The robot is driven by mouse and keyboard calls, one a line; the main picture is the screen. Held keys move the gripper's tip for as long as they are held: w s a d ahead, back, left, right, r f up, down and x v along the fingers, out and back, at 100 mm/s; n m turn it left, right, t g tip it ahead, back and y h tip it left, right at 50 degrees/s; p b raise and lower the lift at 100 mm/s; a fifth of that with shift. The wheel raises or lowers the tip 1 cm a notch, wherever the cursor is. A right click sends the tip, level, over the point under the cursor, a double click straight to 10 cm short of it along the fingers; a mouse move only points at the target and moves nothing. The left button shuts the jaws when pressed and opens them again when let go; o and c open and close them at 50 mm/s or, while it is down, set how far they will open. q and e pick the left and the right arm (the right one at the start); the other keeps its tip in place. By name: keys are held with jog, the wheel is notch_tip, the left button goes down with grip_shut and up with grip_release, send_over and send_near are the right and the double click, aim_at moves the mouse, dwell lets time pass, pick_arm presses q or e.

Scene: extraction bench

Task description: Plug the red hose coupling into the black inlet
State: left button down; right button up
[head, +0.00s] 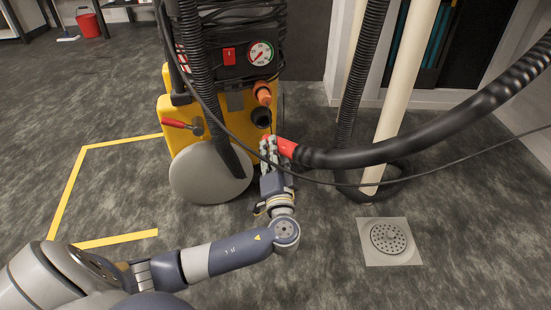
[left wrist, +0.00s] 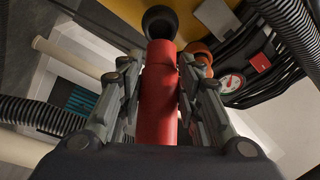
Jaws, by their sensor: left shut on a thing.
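The red hose coupling (head: 286,147) is on the end of a thick black hose (head: 420,142) that comes in from the right. My left gripper (head: 268,147) is shut on the coupling, beside the yellow machine (head: 235,140). In the left wrist view the coupling (left wrist: 159,90) lies between the two fingers, its far end pointing at the black inlet (left wrist: 158,20). The coupling's end seems close to the inlet's mouth; I cannot tell whether they touch. In the head view the black inlet (head: 261,117) sits on the machine's front, just above my gripper. My right gripper is not in view.
An orange fitting (head: 262,92) sits just above the inlet, below a pressure gauge (head: 260,53). A red-handled lever (head: 182,125) is at the machine's left. A thin black cable crosses in front of the machine. A floor drain (head: 388,239) lies at the right.

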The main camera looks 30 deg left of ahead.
pick_arm(q)
jog(key=w+a+f+m+t+h+b, duration=0.1)
jog(key=w+a+m+t+h+b, duration=0.2)
jog(key=a+t+h+b, duration=0.2)
jog(key=shift+w+a+m+t+h+b, duration=0.3)
jog(key=shift+t+h+b, duration=0.2)
jog(key=shift+t, duration=0.7)
jog(key=shift+w+a, duration=1.3)
jog(key=shift+a, duration=0.2)
dwell(1.6)
